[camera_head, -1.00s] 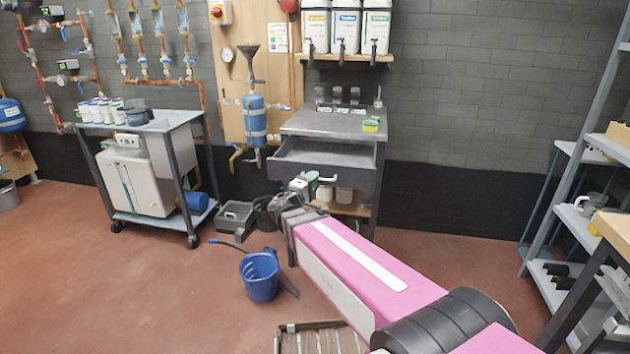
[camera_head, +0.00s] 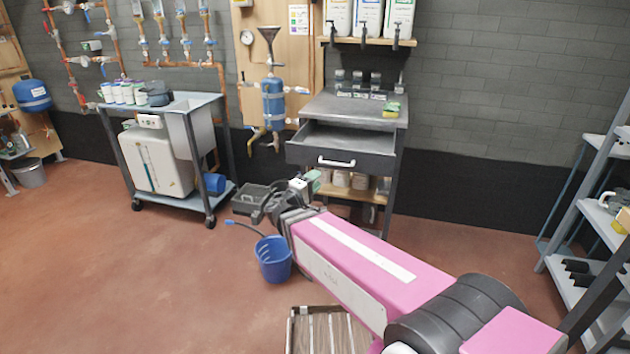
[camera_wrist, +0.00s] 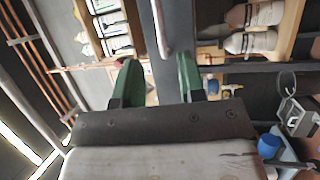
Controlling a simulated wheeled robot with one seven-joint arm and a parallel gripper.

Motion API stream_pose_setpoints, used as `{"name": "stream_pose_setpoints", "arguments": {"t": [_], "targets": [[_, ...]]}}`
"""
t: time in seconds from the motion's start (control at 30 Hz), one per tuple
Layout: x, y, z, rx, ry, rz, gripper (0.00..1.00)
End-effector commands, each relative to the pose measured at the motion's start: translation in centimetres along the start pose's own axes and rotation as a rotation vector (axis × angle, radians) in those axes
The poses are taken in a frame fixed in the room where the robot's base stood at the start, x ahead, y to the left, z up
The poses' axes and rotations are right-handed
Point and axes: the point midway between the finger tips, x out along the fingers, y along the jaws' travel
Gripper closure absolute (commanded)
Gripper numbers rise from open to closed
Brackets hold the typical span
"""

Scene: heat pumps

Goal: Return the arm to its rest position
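My pink arm reaches from the lower right of the head view toward the middle. My gripper (camera_head: 310,182) is at its far end, in front of the workbench, a little below the open drawer (camera_head: 345,143). In the wrist view my gripper's two green fingers (camera_wrist: 158,82) stand apart with a gap between them. I see nothing held between them.
The workbench (camera_head: 350,106) stands at the wall with its drawer pulled out. A blue bucket (camera_head: 273,260) is on the floor beside my arm. A wheeled cart (camera_head: 207,212) stands at left, shelving (camera_head: 590,215) at right. The red floor at lower left is clear.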

Motion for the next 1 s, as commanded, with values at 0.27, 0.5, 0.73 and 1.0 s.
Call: {"name": "stream_pose_setpoints", "arguments": {"t": [0.27,0.5,0.73,1.0], "targets": [[1.8,-2.3,2.9,0.002,-0.095,-0.122,0.63],[4.2,-8.0,9.7,0.035,-0.32,-0.447,0.63],[4.0,-13.5,15.7,0.129,-0.536,-0.821,0.63],[1.6,-17.6,19.5,0.332,-0.717,-1.254,0.63]]}}
